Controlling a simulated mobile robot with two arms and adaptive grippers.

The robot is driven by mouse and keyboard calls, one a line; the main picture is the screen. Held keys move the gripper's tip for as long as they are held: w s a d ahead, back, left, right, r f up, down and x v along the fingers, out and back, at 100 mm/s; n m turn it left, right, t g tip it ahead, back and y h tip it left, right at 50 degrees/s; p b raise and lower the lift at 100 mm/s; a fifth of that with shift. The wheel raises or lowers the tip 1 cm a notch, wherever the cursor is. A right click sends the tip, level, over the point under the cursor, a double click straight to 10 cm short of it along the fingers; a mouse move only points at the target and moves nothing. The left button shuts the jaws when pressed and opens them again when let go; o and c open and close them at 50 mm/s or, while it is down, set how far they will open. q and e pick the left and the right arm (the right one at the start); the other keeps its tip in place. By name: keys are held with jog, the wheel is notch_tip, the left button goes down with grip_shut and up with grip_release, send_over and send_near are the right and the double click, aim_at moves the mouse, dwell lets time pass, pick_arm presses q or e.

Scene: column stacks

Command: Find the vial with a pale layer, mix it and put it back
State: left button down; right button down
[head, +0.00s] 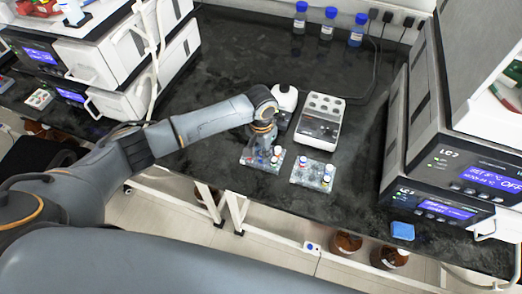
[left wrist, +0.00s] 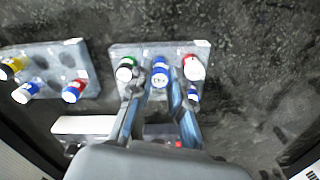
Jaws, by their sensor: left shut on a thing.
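My left gripper (head: 264,146) is over the left vial rack (head: 250,163), pointing down. In the left wrist view its fingers (left wrist: 158,82) are closed around a blue-capped vial (left wrist: 159,64). I cannot tell whether that vial is seated or slightly raised. A green-capped vial (left wrist: 125,68) and a red-capped vial (left wrist: 194,67) stand either side of it in the same rack (left wrist: 203,46). Another blue-capped vial (left wrist: 193,93) is close by the right finger. The second rack (head: 308,183) holds yellow-, blue- and red-capped vials. The vial bodies are mostly hidden, so no pale layer shows. My right gripper is out of view.
A small white device (head: 285,98) and a grey-white block unit with round wells (head: 320,121) stand just behind the racks. Stacked instruments (head: 452,175) rise at the right, others at the left. Blue-capped bottles (head: 327,25) stand at the back. The black bench between is mostly clear.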

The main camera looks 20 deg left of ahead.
pick_arm(q)
jog(key=shift+f, duration=0.25)
jog(key=shift+f, duration=0.25)
jog(key=c, duration=1.2)
grip_release()
jog(key=shift+o, duration=0.3)
jog(key=o, duration=0.3)
